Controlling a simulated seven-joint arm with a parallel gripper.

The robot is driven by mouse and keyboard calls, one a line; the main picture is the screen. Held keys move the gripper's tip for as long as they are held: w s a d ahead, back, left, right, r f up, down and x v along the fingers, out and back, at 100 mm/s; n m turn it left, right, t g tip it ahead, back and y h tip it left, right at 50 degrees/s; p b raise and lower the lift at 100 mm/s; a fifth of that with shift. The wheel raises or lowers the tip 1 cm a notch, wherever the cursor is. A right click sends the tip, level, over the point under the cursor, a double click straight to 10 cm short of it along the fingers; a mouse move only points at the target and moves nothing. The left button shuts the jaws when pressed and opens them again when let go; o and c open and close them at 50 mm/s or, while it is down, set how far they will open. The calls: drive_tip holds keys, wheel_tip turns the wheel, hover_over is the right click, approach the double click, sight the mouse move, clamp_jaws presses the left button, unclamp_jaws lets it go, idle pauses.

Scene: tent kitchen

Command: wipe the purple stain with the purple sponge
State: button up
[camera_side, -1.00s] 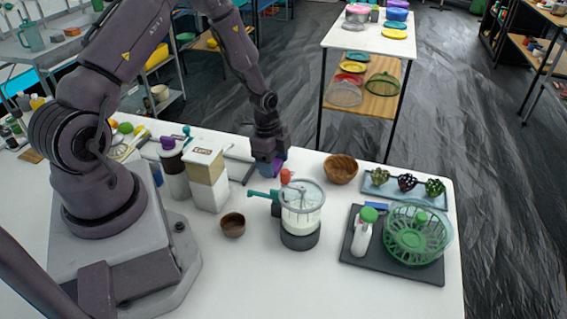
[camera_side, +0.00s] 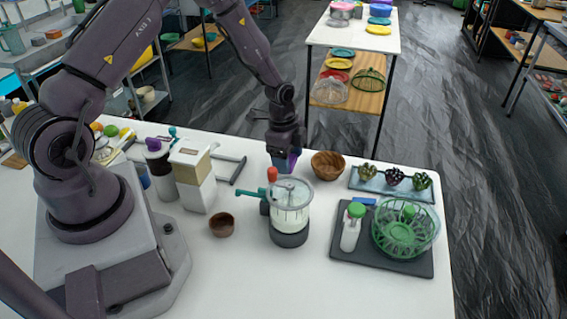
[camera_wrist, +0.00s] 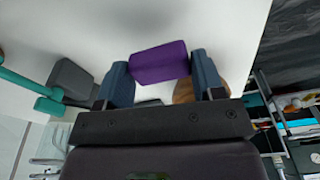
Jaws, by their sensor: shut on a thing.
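The purple sponge (camera_wrist: 160,62) is held between the two blue fingers of my gripper (camera_wrist: 160,74) in the wrist view. In the side view my gripper (camera_side: 284,160) points down over the white table, behind the clear-walled machine and just left of the wooden bowl. The sponge (camera_side: 293,161) shows there only as a small purple patch at the fingertips. I cannot tell whether it touches the table. I see no purple stain in either view; it may be hidden behind the machine, gripper or sponge.
The machine (camera_side: 290,215) with its teal handle stands in front of my gripper. The wooden bowl (camera_side: 328,165) is close on the right. A small brown bowl (camera_side: 221,225), tall canisters (camera_side: 195,190), a blue tray (camera_side: 393,190) and a dark tray (camera_side: 345,269) stand around.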

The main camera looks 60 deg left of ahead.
drive_tip(key=shift+r, duration=2.8)
